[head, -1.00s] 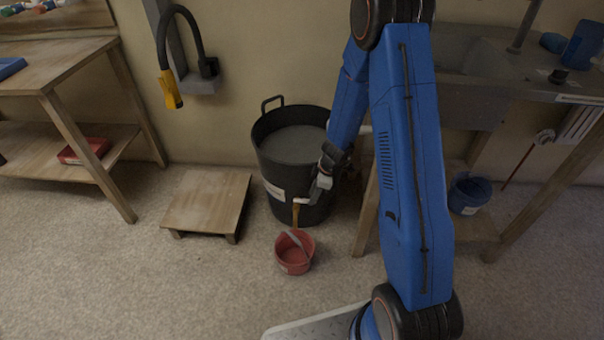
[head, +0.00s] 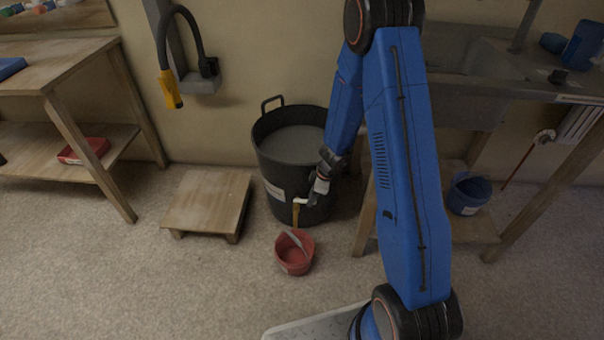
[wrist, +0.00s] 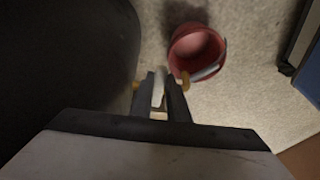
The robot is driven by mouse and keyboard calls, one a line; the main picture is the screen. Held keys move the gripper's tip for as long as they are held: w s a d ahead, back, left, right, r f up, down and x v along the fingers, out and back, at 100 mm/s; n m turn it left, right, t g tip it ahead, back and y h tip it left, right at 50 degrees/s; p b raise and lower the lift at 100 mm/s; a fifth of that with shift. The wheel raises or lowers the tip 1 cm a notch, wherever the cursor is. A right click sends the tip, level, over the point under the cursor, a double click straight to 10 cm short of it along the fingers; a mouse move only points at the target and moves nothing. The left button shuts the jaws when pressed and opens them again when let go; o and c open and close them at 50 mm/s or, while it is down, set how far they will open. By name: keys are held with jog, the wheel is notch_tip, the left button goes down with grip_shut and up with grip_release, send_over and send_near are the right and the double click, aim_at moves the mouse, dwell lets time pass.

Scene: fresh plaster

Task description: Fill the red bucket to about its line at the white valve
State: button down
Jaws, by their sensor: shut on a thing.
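The red bucket (head: 294,261) stands on the floor in front of a black tub (head: 283,178) of grey material. Its grey handle leans to one side; its inside looks red, and I see no grey fill or line in it. The white valve (head: 301,201) is low on the tub's front, with a yellow-brown piece below it, above the bucket. My gripper (head: 311,199) is at the valve. In the wrist view, my gripper (wrist: 162,82) is shut on a white part of the valve (wrist: 158,88), and the bucket (wrist: 195,50) shows beyond the fingertips.
A low wooden platform (head: 207,203) stands left of the tub. A workbench (head: 60,70) is at the left, a sink (head: 470,62) at the right, with a blue bucket (head: 468,194) below it. A hose (head: 180,20) hangs on the wall.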

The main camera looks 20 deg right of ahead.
jog(key=shift+s+a+m+t+h, duration=0.25)
jog(key=shift+s+a+m, duration=0.25)
jog(key=shift+m, duration=0.75)
jog(key=shift+s+a+m+t+h, duration=0.35)
jog(key=shift+s+m, duration=0.1)
jog(key=shift+m, duration=0.75)
jog(key=shift+s+a+m+t+h, duration=0.2)
jog(key=shift+s+a+m, duration=0.3)
jog(key=shift+m, duration=0.75)
jog(key=shift+d, duration=0.1)
dwell(4.2)
